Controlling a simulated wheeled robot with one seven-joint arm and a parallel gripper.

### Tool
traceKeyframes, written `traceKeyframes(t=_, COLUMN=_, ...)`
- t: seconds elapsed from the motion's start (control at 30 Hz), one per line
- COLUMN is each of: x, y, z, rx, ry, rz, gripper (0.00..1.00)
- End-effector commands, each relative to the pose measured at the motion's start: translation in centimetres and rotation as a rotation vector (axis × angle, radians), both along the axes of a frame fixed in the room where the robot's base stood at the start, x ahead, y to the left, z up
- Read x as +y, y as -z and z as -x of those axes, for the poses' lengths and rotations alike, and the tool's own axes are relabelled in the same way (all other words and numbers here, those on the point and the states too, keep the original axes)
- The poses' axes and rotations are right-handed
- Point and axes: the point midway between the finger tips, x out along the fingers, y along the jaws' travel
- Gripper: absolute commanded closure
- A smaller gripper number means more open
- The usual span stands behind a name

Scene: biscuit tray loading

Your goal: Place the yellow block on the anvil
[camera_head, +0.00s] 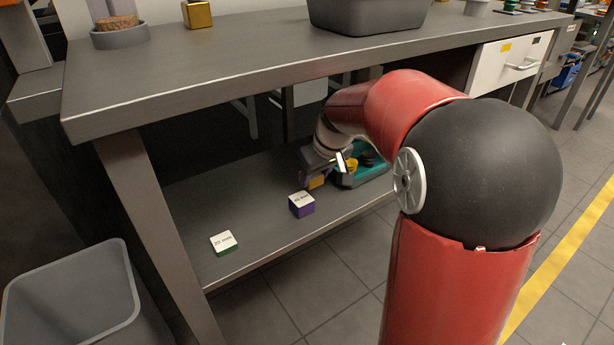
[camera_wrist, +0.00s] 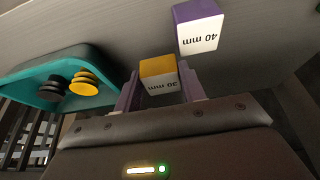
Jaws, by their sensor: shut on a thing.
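The yellow block (camera_wrist: 158,68), with a white face marked 30 mm, sits between the two purple fingers of my gripper (camera_wrist: 160,84) in the wrist view. The gripper is shut on it. In the head view my gripper (camera_head: 314,178) is low over the lower shelf under the workbench, and a bit of the yellow block (camera_head: 317,183) shows there. I cannot tell whether the block touches the shelf. I cannot make out an anvil in either view.
A purple 40 mm block (camera_head: 301,205) and a green-edged block (camera_head: 224,243) stand on the shelf (camera_head: 262,222). A teal tray (camera_wrist: 22,74) with black and yellow discs is beside my gripper. The benchtop (camera_head: 250,55) overhangs the arm. A grey bin (camera_head: 75,295) stands at left.

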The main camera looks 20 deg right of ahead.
Motion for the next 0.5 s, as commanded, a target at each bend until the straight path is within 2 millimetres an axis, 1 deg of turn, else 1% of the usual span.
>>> traceKeyframes(t=0.03, x=0.3, y=0.0, z=-0.7, rx=0.0, ry=-0.003, rz=0.0, gripper=0.83)
traceKeyframes(t=0.23, x=0.6, y=0.0, z=-2.0, rx=0.0, ry=-0.001, rz=0.0, gripper=0.83)
traceKeyframes(t=0.3, x=0.9, y=0.0, z=-2.7, rx=0.0, ry=-0.002, rz=0.0, gripper=0.83)
traceKeyframes(t=0.4, x=0.8, y=2.0, z=-2.5, rx=0.004, ry=-0.001, rz=-0.001, gripper=0.83)
traceKeyframes(t=0.5, x=0.8, y=3.3, z=-2.5, rx=0.002, ry=0.0, rz=0.0, gripper=0.83)
